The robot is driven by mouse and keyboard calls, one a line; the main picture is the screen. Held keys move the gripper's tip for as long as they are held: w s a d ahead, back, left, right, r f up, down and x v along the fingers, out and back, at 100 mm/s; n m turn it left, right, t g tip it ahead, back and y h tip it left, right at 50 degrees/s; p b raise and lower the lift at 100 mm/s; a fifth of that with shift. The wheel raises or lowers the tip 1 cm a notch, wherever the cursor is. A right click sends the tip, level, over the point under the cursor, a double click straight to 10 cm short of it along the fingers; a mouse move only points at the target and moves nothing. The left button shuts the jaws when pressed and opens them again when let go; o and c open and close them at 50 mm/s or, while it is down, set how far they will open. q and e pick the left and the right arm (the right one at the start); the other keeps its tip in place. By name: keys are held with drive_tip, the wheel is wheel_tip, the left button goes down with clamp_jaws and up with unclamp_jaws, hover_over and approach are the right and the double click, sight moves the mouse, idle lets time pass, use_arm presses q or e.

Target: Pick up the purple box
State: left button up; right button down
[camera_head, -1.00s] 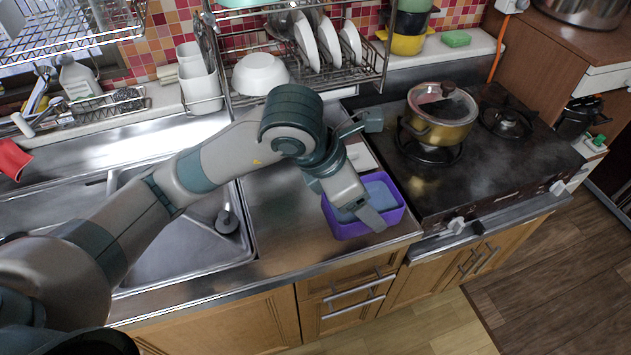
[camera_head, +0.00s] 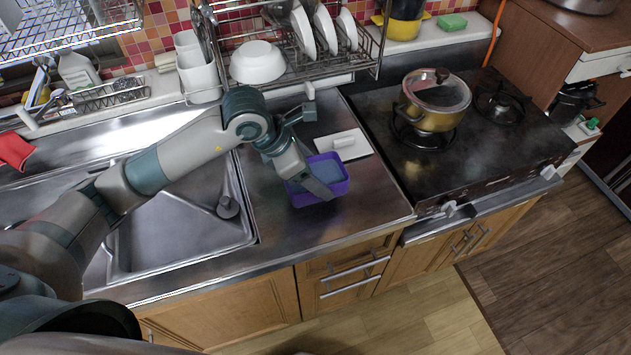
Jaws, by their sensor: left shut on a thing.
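The purple box (camera_head: 338,189) is an open-topped container with a bluish inside, at the right part of the steel counter in the head view. My left gripper (camera_head: 307,188) reaches it from the upper left and is shut on its near left wall. One finger shows over the inside of the box; the other is mostly hidden. The box looks about level. I cannot tell clearly whether its bottom is clear of the counter. My right gripper is not in view.
A white board with a small handle (camera_head: 344,143) lies behind the box. The stove (camera_head: 420,180) with a lidded gold pot (camera_head: 432,117) is to the right. The sink (camera_head: 180,235) is to the left. A dish rack (camera_head: 290,85) stands behind. Bare counter (camera_head: 370,205) lies around the box.

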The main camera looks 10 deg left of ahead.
use_arm(q)
wheel_tip(320, 180, down, 3)
drive_tip(key=shift+f+p, duration=0.15)
drive_tip(key=shift+p, duration=0.7)
drive_tip(key=shift+f, duration=0.25)
drive_tip(key=shift+f, duration=0.15)
drive_tip(key=o, duration=1.5)
drive_tip(key=shift+o, duration=0.2)
